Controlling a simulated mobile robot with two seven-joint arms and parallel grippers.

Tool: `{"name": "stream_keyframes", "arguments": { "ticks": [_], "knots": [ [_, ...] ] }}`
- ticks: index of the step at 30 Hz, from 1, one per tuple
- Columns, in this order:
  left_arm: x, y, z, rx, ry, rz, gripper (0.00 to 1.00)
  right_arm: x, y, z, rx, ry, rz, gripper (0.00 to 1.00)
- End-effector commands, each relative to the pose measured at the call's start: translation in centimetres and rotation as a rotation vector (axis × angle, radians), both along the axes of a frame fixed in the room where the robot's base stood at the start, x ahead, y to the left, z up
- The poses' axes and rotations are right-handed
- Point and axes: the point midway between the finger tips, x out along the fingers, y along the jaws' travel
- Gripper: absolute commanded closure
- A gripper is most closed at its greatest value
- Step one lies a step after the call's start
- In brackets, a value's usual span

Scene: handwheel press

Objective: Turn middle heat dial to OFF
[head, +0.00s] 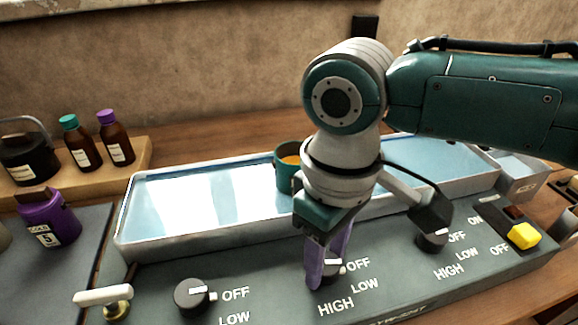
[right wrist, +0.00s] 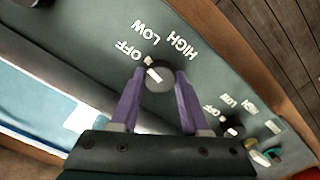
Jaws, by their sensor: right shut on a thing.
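The middle heat dial (head: 335,268) is a dark round knob with a white pointer mark, on the sloped grey panel between HIGH, LOW and OFF lettering. My right gripper (head: 325,274) reaches down from above with its purple fingers on either side of this dial and is shut on it. In the right wrist view the dial (right wrist: 159,77) sits between the two fingertips. Its white mark lies towards the OFF side there; the exact angle is hard to read. In the head view the fingers partly hide the dial. My left gripper is not in view.
A left dial (head: 192,297) and a right dial (head: 432,239) flank the middle one. A yellow switch (head: 523,235) is at the panel's right. Behind is a long water bath (head: 150,236) with a teal cup (head: 286,170). A purple jar (head: 48,218) stands left.

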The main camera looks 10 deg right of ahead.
Motion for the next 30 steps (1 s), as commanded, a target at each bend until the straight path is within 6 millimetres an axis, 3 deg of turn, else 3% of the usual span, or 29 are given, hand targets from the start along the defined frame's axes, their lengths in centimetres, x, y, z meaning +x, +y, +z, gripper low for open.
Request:
{"name": "stream_keyframes", "arguments": {
  "ticks": [12,29,30],
  "knots": [
    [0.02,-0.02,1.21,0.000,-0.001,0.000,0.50,0.00,0.09,0.12,0.002,0.001,0.199,1.00],
    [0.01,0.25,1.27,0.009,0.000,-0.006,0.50,0.02,0.11,0.06,0.003,0.000,0.230,1.00],
    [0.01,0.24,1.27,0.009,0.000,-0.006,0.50,0.02,0.11,0.06,0.003,0.000,0.230,0.50]
  ]
}}
